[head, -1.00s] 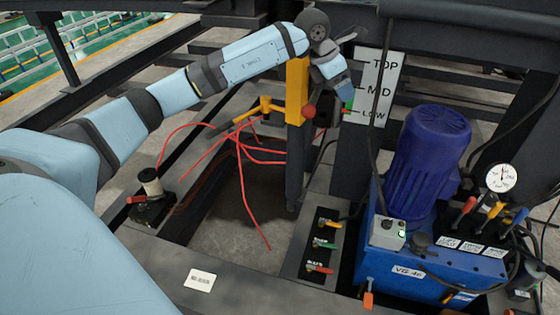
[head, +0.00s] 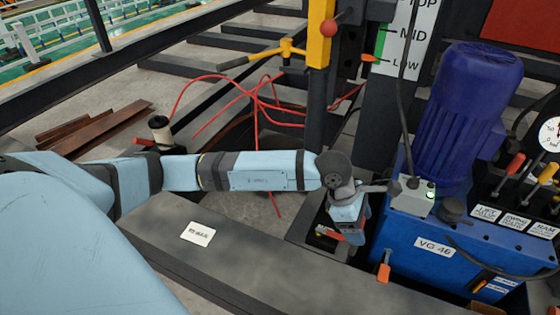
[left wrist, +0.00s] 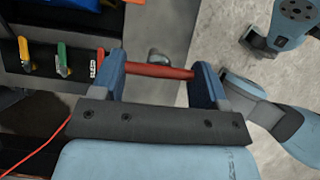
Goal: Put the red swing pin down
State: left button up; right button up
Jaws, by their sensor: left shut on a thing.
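My left gripper (head: 349,226) is low in the head view, above the dark valve panel (head: 316,225) between the grey beam and the blue pump unit. The left wrist view shows its two blue fingers (left wrist: 160,84) with the red swing pin (left wrist: 160,71) spanning between them. The gripper is shut on the pin. In the head view only a small part of the pin (head: 352,238) shows by the fingertips. I cannot tell whether the pin touches anything below. My right gripper is not in view.
The blue pump unit (head: 420,235) stands close on the right, with an orange-tipped lever (head: 384,271) at its front. A yellow post (head: 320,35) rises behind. Red cords (head: 240,95) hang over the opening. The grey front beam (head: 230,262) has bare room around its label.

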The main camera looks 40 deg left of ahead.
pick_arm(q)
jog(key=shift+s+d+f+b, duration=0.2)
jog(key=shift+s+d+f, duration=0.15)
jog(key=shift+s+f, duration=0.15)
jog(key=shift+s+d+f+b, duration=0.15)
jog(key=shift+s+d+f, duration=0.2)
jog(key=shift+f, duration=0.25)
notch_tip(320, 180, down, 20)
jog(key=b, duration=0.8)
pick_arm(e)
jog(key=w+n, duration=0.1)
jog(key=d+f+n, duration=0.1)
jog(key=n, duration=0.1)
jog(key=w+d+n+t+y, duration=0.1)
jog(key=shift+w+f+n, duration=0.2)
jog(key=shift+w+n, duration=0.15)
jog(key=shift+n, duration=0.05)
pick_arm(q)
jog(key=o, duration=1.3)
jog(key=shift+a+f, duration=0.1)
jog(key=shift+f, duration=0.05)
jog(key=shift+o, duration=0.7)
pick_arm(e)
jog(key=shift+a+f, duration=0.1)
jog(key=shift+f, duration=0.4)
